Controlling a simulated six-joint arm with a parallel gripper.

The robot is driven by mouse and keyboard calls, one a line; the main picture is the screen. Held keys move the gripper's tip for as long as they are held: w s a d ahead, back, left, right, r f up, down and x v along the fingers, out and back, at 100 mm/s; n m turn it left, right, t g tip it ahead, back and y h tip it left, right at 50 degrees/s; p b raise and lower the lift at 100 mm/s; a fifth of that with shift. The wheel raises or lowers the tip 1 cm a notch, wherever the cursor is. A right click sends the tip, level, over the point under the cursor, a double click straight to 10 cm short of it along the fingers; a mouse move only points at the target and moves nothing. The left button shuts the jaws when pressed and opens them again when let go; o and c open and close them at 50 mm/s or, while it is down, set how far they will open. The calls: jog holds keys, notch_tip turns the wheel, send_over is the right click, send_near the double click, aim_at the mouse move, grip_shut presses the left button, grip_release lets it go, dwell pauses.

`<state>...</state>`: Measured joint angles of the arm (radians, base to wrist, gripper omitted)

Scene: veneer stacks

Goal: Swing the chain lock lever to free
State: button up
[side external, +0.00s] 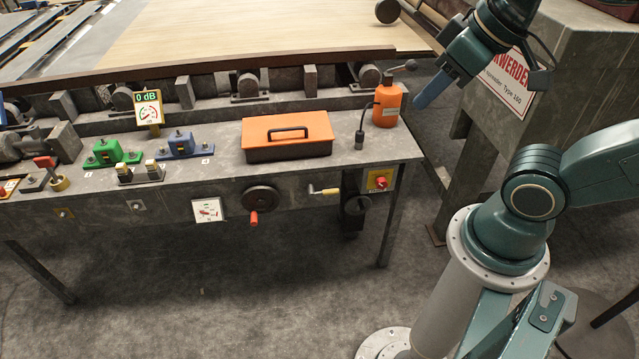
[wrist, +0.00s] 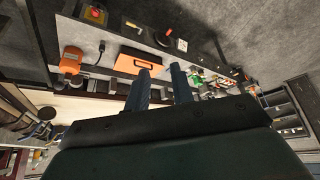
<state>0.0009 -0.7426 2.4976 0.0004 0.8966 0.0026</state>
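No label marks the chain lock lever, so I cannot tell for certain which part it is. A yellow-handled lever (side external: 328,191) sticks out sideways from the bench's front face; it also shows in the wrist view (wrist: 133,25). A red-handled lever (side external: 44,162) stands on the bench top at the far left. My gripper (side external: 422,102) is in the air at the upper right, beyond the bench's right end, apart from both levers. In the wrist view its two blue fingers (wrist: 161,69) stand apart with an empty gap between them.
An orange toolbox (side external: 287,148) and an orange bottle (side external: 389,104) stand on the bench top (side external: 225,165). Green (side external: 113,150) and blue (side external: 181,145) fixtures stand further left. A handwheel (side external: 260,198) and a red button on a yellow plate (side external: 380,181) are on the front. The floor before it is clear.

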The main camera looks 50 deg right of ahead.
jog(key=shift+w, duration=0.25)
jog(key=c, duration=0.4)
jog(key=shift+w+d, duration=0.15)
jog(key=shift+w, duration=0.2)
grip_shut()
jog(key=w+d+f+m+g+h, duration=0.1)
jog(key=w+d+f+m, duration=0.3)
jog(key=w, duration=0.5)
jog(key=w+d+f+m+g, duration=0.1)
jog(key=w+d+f, duration=0.1)
jog(key=w+f, duration=0.55)
jog(key=w+d+f+m+g, duration=0.1)
jog(key=w+d+f+m, duration=0.1)
jog(key=f, duration=0.9)
jog(key=w+d+f+m+g, duration=0.1)
jog(key=w+d+f, duration=0.4)
jog(key=f, duration=0.6)
jog(key=shift+d+f+m+h, duration=0.15)
jog(key=shift+f+m+h, duration=0.15)
jog(key=shift+m, duration=0.2)
